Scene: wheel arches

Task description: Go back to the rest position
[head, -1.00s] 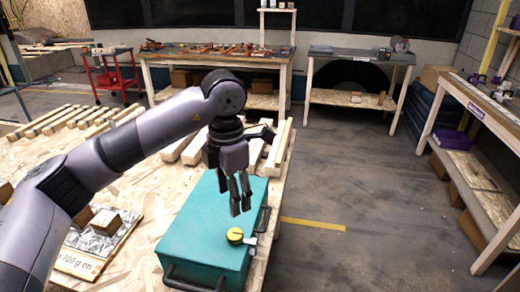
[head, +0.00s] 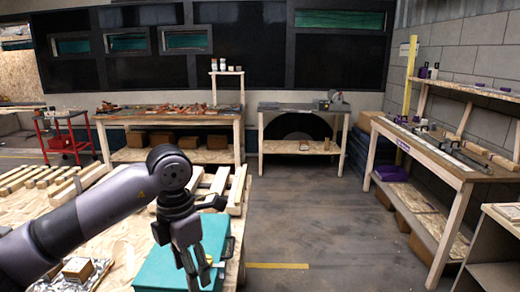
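My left arm comes in from the left over a wooden table. My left gripper (head: 193,278) points down over a teal case (head: 154,270) and hides part of its lid. The fingers are apart, with nothing seen between them. Whether the fingertips touch the lid cannot be told. A small yellow part (head: 209,261) shows just right of the fingers. My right gripper is out of view.
The case stands on a chipboard table (head: 120,240) with wooden slats (head: 215,185). A workbench (head: 170,115), a smaller bench (head: 300,106) and a red cart (head: 62,143) stand behind. A long bench (head: 430,150) stands at right. The floor (head: 320,220) between is clear.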

